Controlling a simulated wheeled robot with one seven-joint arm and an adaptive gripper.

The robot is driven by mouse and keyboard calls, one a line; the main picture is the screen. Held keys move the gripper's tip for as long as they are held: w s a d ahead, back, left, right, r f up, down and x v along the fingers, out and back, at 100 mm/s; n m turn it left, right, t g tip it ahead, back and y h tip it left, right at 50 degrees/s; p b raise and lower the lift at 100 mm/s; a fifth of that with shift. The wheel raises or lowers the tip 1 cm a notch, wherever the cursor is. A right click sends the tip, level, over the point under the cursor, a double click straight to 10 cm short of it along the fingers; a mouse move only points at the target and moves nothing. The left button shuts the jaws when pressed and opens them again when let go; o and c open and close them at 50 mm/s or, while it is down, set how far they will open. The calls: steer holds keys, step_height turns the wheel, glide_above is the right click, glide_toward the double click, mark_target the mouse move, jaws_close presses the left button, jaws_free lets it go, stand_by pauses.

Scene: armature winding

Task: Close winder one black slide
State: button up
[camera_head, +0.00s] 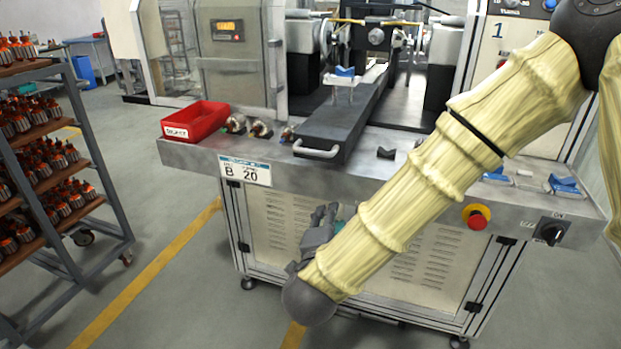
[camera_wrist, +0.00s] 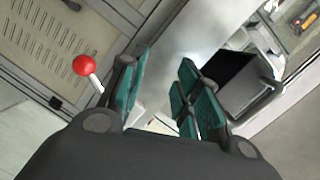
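The black slide (camera_head: 345,112) of winder one (camera_head: 390,45) extends forward over the grey bench, with its silver handle (camera_head: 318,152) at the near end. In the wrist view the dark slide (camera_wrist: 228,78) and its handle (camera_wrist: 264,100) are to the right of my fingers. My gripper (camera_head: 326,212) is in front of the bench, below the handle in the head view. In the wrist view my gripper (camera_wrist: 165,88) has its teal-padded fingers apart with nothing between them. It appears apart from the handle.
A red bin (camera_head: 197,121) and several metal parts (camera_head: 248,127) sit left of the slide. A red emergency button (camera_head: 478,217) is on the bench front. A loaded rack (camera_head: 60,150) stands left.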

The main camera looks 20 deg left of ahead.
mark_target(309, 154)
steer(key=s+a+r+m+t+h+b, duration=0.1)
steer(key=s+a+r+m+t+b, duration=0.15)
steer(key=r, duration=0.35)
steer(key=s+a+r+m+t+h+b, duration=0.1)
steer(key=s+a+r+m+b, duration=0.3)
steer(key=r, duration=0.2)
steer(key=w, duration=0.3)
steer(key=w+r, duration=0.1)
steer(key=w, duration=0.3)
steer(key=w+r+p, duration=0.1)
steer(key=w, duration=0.2)
steer(key=shift+w+d, duration=0.25)
steer(key=shift+d, duration=0.1)
jaws_close()
